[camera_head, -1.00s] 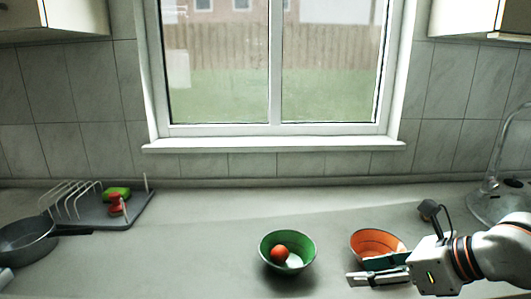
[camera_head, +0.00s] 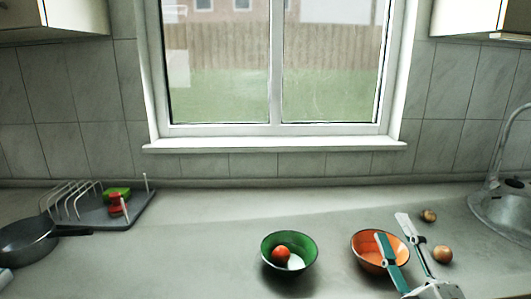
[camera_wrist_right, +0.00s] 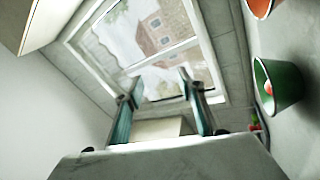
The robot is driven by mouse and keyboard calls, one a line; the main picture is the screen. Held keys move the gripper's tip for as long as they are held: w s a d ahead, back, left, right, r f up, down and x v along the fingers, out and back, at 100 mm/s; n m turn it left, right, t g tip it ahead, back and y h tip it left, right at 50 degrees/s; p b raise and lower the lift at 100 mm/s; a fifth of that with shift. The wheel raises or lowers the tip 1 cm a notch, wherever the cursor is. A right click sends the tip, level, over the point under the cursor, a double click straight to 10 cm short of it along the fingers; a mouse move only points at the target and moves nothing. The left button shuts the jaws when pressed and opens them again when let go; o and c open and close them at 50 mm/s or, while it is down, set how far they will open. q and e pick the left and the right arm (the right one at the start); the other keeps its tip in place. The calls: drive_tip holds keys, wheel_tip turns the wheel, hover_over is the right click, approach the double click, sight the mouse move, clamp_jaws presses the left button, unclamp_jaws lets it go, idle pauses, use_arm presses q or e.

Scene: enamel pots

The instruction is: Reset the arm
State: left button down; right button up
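My right gripper (camera_head: 393,228) is in front of and over the orange bowl (camera_head: 364,252), its two fingers apart with nothing between them. It partly hides that bowl. In the right wrist view the fingers (camera_wrist_right: 158,88) also stand apart and empty, with the window behind them. My left gripper cannot be made out in the head view.
A green bowl (camera_head: 303,263) holds a red-orange tomato (camera_head: 281,254). Two onions (camera_head: 442,254) (camera_head: 429,216) lie near the sink (camera_head: 505,222). A dish rack (camera_head: 92,212) and a grey pan (camera_head: 28,242) are at the left. The counter between rack and green bowl is clear.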

drive_tip(key=s+d+f+m+g+h, duration=0.2)
drive_tip(key=d+f+m+g+h, duration=0.3)
drive_tip(key=f, duration=0.6)
drive_tip(key=s+d+f+m+g+h, duration=0.1)
drive_tip(key=s+d+f+m+g, duration=0.3)
drive_tip(key=s+f, duration=0.6)
drive_tip(key=s+d+f+n+g+h, duration=0.1)
drive_tip(key=s+d+f+g, duration=0.2)
drive_tip(key=s+f+g, duration=0.7)
drive_tip(key=w+a+f+m+t+y, duration=0.1)
drive_tip(key=w+a+f+t+y, duration=0.1)
drive_tip(key=a+f, duration=0.5)
drive_tip(key=w+a+f+m+t+y+p, duration=0.1)
drive_tip(key=a+f+t+y, duration=0.4)
drive_tip(key=a, duration=0.5)
drive_tip(key=shift+w+f+m+t+y+p, duration=0.3)
drive_tip(key=shift+w+f+m, duration=0.4)
drive_tip(key=shift+f, duration=0.5)
drive_tip(key=shift+d, duration=0.1)
